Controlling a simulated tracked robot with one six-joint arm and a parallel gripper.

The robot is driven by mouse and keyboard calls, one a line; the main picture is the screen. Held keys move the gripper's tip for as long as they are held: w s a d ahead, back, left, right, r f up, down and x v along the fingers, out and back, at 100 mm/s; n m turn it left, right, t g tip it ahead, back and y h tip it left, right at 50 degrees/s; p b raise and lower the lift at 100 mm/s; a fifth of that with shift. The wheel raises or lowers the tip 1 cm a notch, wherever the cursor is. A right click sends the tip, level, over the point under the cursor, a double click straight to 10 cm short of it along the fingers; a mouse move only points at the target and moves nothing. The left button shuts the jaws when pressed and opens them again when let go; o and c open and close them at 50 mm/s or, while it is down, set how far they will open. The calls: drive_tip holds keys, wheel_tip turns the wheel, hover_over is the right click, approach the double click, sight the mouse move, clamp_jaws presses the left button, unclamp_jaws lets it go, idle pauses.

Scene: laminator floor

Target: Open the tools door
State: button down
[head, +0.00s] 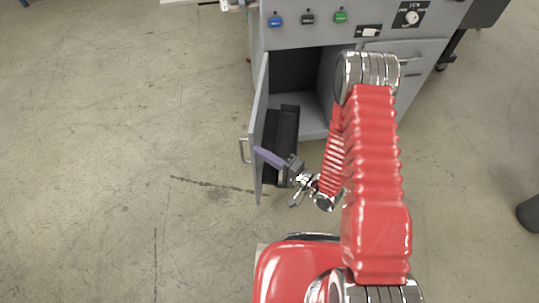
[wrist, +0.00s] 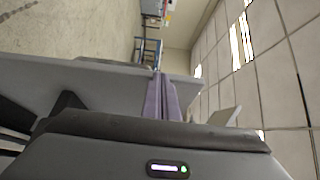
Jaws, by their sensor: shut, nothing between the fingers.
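The tools door (head: 259,128) is a grey panel hinged at the left side of the grey cabinet. It stands swung well open, sticking out toward me, with its metal handle (head: 243,150) on the outer left face. My gripper (head: 256,150) is at the inner face of the door, its purple fingers shut with nothing between them. In the wrist view the purple fingers (wrist: 160,100) point at the grey door panel (wrist: 100,85), near its edge. Whether the fingertips touch the door I cannot tell.
The open compartment (head: 293,75) shows a dark interior and a black bin-like part (head: 283,140) behind the door. A second door with a handle (head: 408,60) is at the right. Blue, black and green controls line the cabinet top. Floor at the left (head: 110,130) is clear.

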drive_tip(key=shift+a, duration=0.2)
drive_tip(key=shift+d, duration=0.1)
idle(0.4)
drive_tip(key=s+d, duration=0.5)
drive_tip(key=s, duration=0.5)
drive_tip(key=shift+d, duration=0.4)
idle(0.4)
